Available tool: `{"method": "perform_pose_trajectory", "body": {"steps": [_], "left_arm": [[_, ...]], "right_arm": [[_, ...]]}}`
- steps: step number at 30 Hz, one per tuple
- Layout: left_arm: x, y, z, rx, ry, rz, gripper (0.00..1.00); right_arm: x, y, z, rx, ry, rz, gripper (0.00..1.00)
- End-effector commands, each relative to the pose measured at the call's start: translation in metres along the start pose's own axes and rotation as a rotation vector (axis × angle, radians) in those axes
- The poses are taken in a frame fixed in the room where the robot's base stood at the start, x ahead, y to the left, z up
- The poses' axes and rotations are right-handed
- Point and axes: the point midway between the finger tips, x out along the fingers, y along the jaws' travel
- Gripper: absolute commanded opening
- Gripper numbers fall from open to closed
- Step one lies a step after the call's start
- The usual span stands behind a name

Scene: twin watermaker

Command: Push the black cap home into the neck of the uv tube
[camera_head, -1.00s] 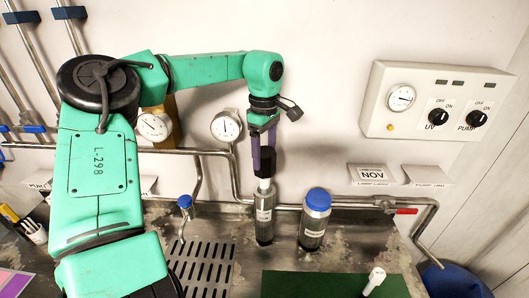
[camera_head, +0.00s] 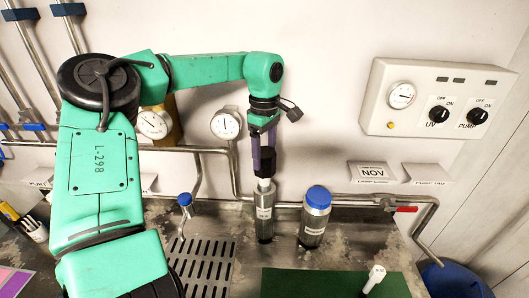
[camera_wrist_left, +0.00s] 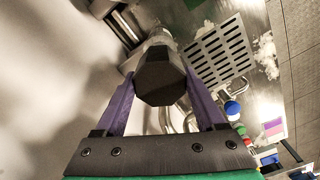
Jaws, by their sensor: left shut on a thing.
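The black cap (camera_head: 264,163) is faceted and upright, held between the purple fingers of my left gripper (camera_head: 264,150), which is shut on it. Below it stands the uv tube (camera_head: 264,212), a slim grey cylinder with a pale label, upright on the metal counter. The cap is in line over the tube's top and appears to meet it; the neck is covered, so how deep the cap sits I cannot tell. In the left wrist view the cap (camera_wrist_left: 160,76) fills the space between the fingers and hides most of the tube. My right gripper is not in view.
A blue-capped bottle (camera_head: 315,216) stands just right of the tube. A drain grate (camera_head: 203,262) lies to the left, a green mat (camera_head: 335,284) with a white-topped item (camera_head: 375,274) in front. Pipes and a gauge (camera_head: 226,124) are behind. A control panel (camera_head: 437,100) is at upper right.

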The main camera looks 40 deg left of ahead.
Motion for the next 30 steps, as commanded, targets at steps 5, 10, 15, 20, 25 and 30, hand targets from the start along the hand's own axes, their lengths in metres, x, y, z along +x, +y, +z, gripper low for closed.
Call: {"method": "perform_pose_trajectory", "body": {"steps": [5, 10, 15, 20, 25, 30], "left_arm": [[0.006, 0.0, 0.0, 0.0, 0.0, 0.0, 0.32], [0.01, 0.0, 0.0, 0.0, 0.0, 0.0, 0.32], [0.014, 0.0, 0.0, 0.0, 0.0, 0.0, 0.32], [0.018, 0.0, 0.0, 0.0, 0.0, 0.0, 0.32], [0.022, 0.0, 0.0, 0.0, 0.0, 0.0, 0.32], [0.027, 0.0, 0.0, 0.0, 0.0, -0.001, 0.32]], "right_arm": [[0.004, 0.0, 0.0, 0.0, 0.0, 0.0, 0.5], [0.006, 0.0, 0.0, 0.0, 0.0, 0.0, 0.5], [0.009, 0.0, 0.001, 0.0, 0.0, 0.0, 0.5], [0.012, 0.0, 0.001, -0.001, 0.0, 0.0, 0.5], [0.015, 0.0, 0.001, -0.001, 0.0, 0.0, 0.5], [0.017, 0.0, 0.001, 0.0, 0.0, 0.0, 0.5]]}}
